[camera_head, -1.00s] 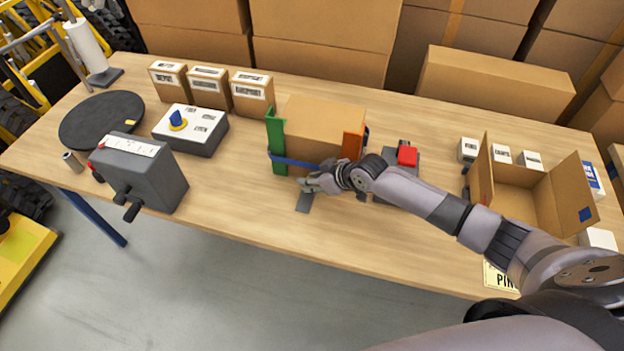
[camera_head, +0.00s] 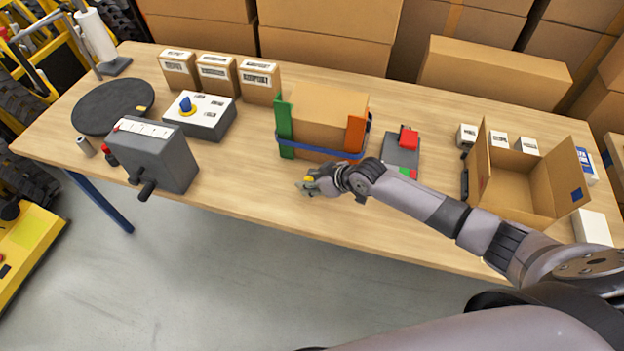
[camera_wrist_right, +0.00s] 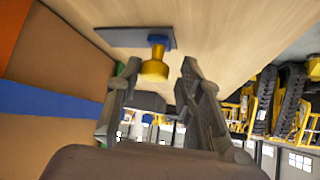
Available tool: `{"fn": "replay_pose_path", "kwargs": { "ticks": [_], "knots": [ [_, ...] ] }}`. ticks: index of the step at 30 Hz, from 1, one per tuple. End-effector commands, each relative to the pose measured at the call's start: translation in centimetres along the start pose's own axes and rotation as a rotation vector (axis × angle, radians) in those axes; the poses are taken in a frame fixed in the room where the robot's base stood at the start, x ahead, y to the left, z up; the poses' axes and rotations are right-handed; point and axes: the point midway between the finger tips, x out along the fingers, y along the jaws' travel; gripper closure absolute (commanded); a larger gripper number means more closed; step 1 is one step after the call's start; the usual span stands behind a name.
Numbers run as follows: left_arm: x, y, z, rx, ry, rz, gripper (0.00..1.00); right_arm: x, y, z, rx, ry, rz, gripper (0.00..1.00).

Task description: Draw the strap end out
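A blue strap (camera_head: 322,149) runs around a cardboard box (camera_head: 326,110), with a green corner piece (camera_head: 285,127) at its left and an orange one (camera_head: 356,134) at its right. The strap also crosses the box in the right wrist view (camera_wrist_right: 45,105). My right gripper (camera_head: 308,186) is low over the table in front of the box. In the wrist view its fingers (camera_wrist_right: 159,68) are apart. A yellow knob with a blue collar (camera_wrist_right: 154,66) shows between the fingertips, by a dark grey plate (camera_wrist_right: 132,38). No separate strap end can be made out. My left gripper is out of view.
A grey plate with a red block (camera_head: 408,138) lies right of the box. An open carton (camera_head: 515,203) stands further right. A grey crank unit (camera_head: 155,150) and a white-topped control box (camera_head: 203,118) stand left.

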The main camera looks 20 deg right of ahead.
Motion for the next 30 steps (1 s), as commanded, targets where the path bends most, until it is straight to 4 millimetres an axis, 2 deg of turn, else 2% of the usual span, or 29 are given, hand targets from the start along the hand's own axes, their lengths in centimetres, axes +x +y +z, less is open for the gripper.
{"fn": "replay_pose_path", "kwargs": {
  "ticks": [4, 14, 17, 23, 30],
  "knots": [
    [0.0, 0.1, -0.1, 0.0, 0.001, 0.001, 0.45, 0.0, -0.2, -0.2, 0.0, 0.005, -0.003, 0.69],
    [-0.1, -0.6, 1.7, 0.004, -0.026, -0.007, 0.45, -0.1, 0.0, -0.3, -0.001, 0.007, 0.0, 0.69],
    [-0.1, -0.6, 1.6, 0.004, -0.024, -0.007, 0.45, -0.6, 0.1, -0.3, -0.002, 0.008, 0.001, 0.69],
    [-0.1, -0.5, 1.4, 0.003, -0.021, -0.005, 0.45, -3.3, 0.1, -0.2, -0.004, 0.007, 0.001, 0.69],
    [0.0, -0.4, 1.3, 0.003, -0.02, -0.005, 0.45, -8.1, 0.2, -0.1, -0.003, 0.005, 0.002, 0.69]
  ]
}}
